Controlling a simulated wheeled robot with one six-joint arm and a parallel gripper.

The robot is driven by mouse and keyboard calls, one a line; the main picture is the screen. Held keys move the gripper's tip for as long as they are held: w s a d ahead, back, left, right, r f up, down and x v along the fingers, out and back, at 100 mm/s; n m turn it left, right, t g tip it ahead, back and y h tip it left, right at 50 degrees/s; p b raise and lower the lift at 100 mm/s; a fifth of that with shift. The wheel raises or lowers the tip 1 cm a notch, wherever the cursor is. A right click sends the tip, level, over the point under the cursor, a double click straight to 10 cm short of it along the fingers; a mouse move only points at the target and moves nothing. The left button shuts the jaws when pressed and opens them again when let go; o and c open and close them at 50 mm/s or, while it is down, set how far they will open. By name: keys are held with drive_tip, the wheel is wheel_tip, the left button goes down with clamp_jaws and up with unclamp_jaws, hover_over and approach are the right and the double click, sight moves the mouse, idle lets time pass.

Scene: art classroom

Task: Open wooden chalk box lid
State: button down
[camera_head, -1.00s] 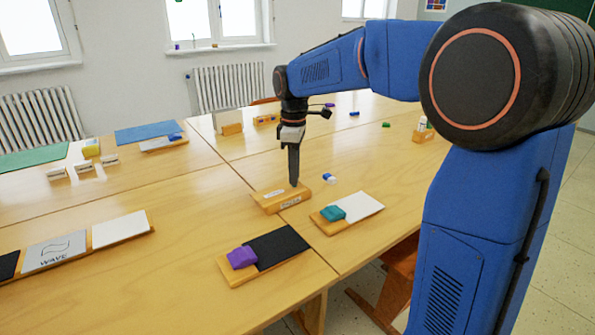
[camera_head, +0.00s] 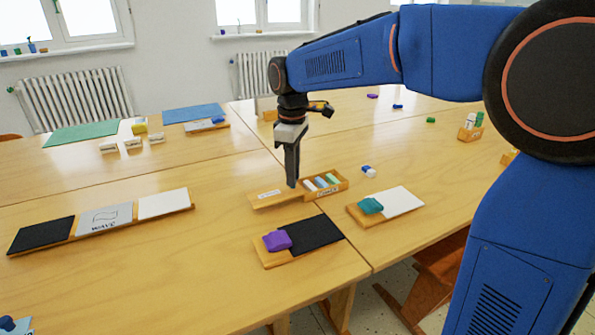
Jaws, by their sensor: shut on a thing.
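The wooden chalk box (camera_head: 336,188) stands on the table in the middle of the head view. Its lid (camera_head: 268,197) is slid out to the left, and several coloured chalk sticks (camera_head: 322,182) show in the uncovered right part. A label is on the lid and another on the box front. My gripper (camera_head: 291,184) points straight down at the lid's right end, at the edge of the uncovered part. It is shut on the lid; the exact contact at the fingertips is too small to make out.
A black board with a purple block (camera_head: 277,240) lies in front of the box. A white board with a teal block (camera_head: 371,205) lies to the right. A small blue and white piece (camera_head: 369,171) lies just behind that. A long three-panel board (camera_head: 104,220) is at left.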

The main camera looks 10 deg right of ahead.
drive_tip(key=c, duration=1.7)
unclamp_jaws()
drive_tip(key=shift+o, duration=0.2)
wheel_tip(320, 180, up, 17)
drive_tip(key=shift+r, duration=0.2)
